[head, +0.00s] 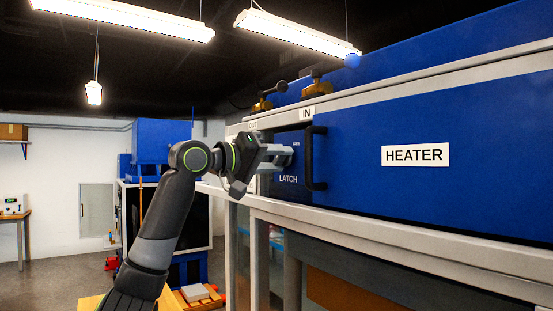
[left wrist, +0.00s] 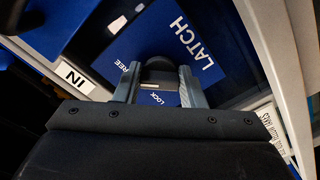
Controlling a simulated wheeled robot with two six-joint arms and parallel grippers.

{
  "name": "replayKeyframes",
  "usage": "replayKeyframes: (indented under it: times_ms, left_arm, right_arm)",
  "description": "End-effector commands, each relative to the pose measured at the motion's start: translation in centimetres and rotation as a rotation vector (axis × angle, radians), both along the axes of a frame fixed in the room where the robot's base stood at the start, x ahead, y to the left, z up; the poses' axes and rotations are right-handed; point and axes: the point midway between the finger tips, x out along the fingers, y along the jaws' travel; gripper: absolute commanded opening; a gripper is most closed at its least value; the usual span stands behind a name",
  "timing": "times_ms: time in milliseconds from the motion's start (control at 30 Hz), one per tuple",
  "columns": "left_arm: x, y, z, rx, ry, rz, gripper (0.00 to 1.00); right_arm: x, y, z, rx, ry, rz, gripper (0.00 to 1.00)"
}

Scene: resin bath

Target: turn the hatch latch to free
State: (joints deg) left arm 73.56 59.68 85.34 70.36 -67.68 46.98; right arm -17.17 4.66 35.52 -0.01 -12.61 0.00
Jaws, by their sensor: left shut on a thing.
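The hatch latch is a dark rounded knob (left wrist: 158,68) on a blue plate marked LATCH (left wrist: 205,55). In the left wrist view, LOCK shows between my fingers just below the knob, and a partly covered word ending in REE shows to its left. My left gripper (left wrist: 160,85) is shut on the knob, one finger on each side. In the head view my left gripper (head: 282,157) reaches the blue panel marked LATCH (head: 288,180) and hides the knob. Which mark the knob points to is hard to tell. My right gripper is in neither view.
A black bar handle (head: 313,158) stands out just right of my left gripper, beside the blue wall marked HEATER (head: 415,155). Brass valves (head: 263,104) sit above. A pale ledge (head: 400,235) runs below. Open floor lies at the left.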

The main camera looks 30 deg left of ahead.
Motion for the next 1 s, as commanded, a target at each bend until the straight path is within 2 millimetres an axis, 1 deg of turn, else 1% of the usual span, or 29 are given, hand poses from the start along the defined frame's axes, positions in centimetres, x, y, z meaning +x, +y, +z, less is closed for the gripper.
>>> replayKeyframes:
  times_ms: [33,467,500,633,900,1000]
  left_arm:
    - [0.07,-0.03,-0.27,0.007,0.004,-0.001,0.14]
    - [0.06,-0.05,-0.3,0.015,0.002,-0.001,0.14]
    - [0.06,-0.04,-0.31,0.015,0.002,-0.002,0.4]
    - [0.05,-0.04,-0.24,0.014,0.0,-0.001,0.57]
    - [-0.01,0.0,-0.11,0.013,-0.003,-0.001,0.58]
    - [-0.35,0.16,-0.2,0.013,-0.004,0.0,0.58]
  right_arm:
    - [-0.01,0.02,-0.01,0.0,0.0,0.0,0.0]
    - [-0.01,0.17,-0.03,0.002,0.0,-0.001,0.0]
    - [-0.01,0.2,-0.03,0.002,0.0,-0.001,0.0]
    - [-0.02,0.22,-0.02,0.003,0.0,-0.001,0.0]
    - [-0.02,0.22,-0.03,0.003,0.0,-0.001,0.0]
    - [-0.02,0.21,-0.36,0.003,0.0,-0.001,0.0]
